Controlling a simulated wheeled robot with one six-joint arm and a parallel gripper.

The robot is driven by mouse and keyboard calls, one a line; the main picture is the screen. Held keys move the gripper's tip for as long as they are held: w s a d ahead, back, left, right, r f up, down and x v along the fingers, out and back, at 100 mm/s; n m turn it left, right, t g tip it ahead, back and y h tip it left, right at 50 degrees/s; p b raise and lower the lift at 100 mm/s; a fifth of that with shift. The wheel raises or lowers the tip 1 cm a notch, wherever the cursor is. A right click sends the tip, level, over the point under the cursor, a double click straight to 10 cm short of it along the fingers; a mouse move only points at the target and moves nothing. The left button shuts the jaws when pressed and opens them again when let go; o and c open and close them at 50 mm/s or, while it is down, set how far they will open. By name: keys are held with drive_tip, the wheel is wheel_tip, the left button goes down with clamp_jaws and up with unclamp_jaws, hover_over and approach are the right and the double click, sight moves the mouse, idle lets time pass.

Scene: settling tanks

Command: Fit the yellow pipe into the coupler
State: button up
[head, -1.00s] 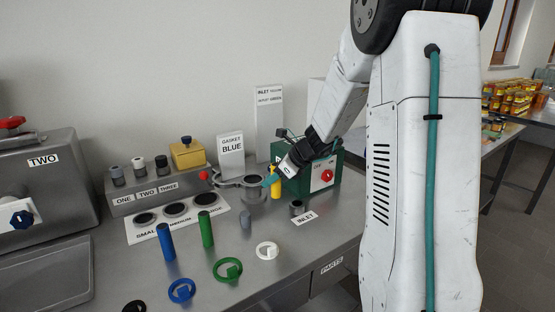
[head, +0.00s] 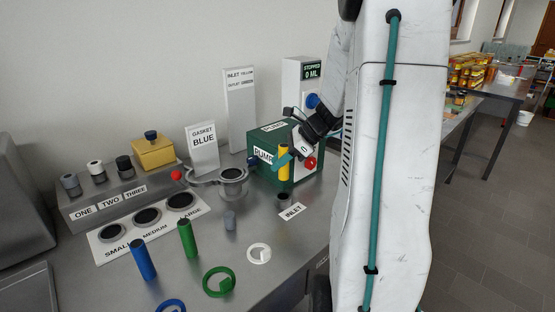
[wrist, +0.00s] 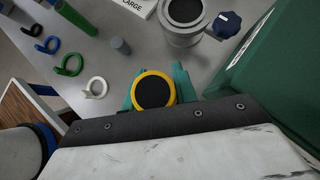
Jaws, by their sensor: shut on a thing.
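The yellow pipe (head: 284,164) stands upright in the jaws of my gripper (head: 281,158), in front of the green pump box. In the wrist view I look onto the round dark end of the yellow pipe (wrist: 154,92), with a teal finger on each side of my gripper (wrist: 156,86). The coupler (head: 283,198) is a short dark socket on the bench beside the INLET label (head: 292,211). In the head view the pipe's lower end shows just above the coupler, with a small gap. The coupler is hidden in the wrist view.
The green pump box (head: 262,176) stands close behind the pipe. A metal strainer-like pot (head: 232,182) is to the left. A blue pipe (head: 143,259), a green pipe (head: 187,238) and a white ring (head: 259,253) are on the bench in front.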

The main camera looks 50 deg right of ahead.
drive_tip(key=shift+f, duration=2.75)
drive_tip(key=shift+f, duration=2.1)
drive_tip(key=o, duration=1.1)
drive_tip(key=v, duration=0.7)
drive_tip(key=shift+s+r, duration=0.25)
drive_tip(key=shift+r, duration=0.05)
drive_tip(key=shift+d, duration=0.15)
